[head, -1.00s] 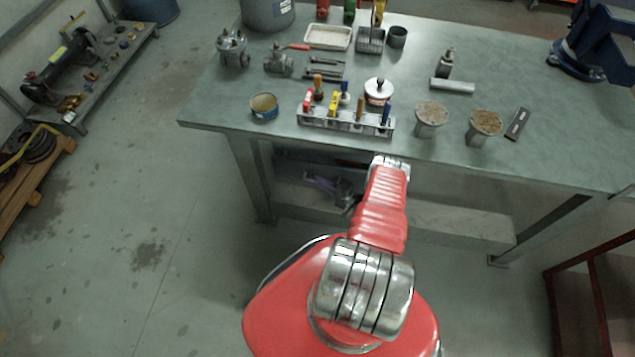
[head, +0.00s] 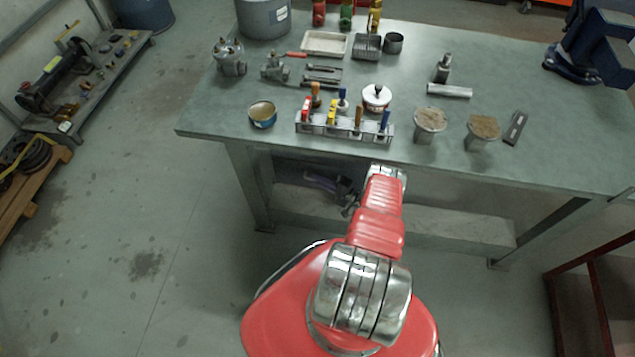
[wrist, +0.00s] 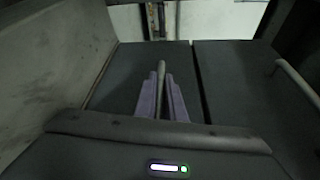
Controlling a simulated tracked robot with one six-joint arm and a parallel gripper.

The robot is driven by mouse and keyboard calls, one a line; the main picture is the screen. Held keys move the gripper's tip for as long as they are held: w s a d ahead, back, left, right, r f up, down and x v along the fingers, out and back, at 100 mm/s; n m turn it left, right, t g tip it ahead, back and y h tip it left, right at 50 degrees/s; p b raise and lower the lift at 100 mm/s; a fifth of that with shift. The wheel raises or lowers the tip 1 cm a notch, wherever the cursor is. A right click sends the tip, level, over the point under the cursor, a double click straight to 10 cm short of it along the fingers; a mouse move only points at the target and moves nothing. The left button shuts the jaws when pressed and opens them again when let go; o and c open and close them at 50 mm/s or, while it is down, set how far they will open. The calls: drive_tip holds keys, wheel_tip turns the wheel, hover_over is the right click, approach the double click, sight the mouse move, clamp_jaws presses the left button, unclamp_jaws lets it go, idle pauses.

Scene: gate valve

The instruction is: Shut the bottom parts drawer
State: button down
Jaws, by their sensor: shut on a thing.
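My gripper (wrist: 163,98) shows in the wrist view as two purple fingers closed on a grey bar handle (wrist: 162,72). The handle lies over a dark drawer front (wrist: 115,80). A second dark front (wrist: 240,75) with its own bar handle (wrist: 297,82) sits to the right, past a narrow dark gap. I cannot tell from this view which front is the bottom drawer, or how far it stands out.
The green workbench (head: 555,150) stands above my gripper, with a lower shelf (head: 440,228). A tool rack (head: 345,128) and several cans stand near its front edge. A pale wall or panel (wrist: 50,75) runs close on the left in the wrist view.

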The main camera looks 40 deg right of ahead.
drive_tip(key=shift+w+d, duration=0.1)
drive_tip(key=shift+d, duration=0.05)
drive_tip(key=c, duration=1.8)
unclamp_jaws()
drive_tip(key=shift+c, duration=0.2)
drive_tip(key=v, duration=1.3)
drive_tip(key=shift+s, duration=0.4)
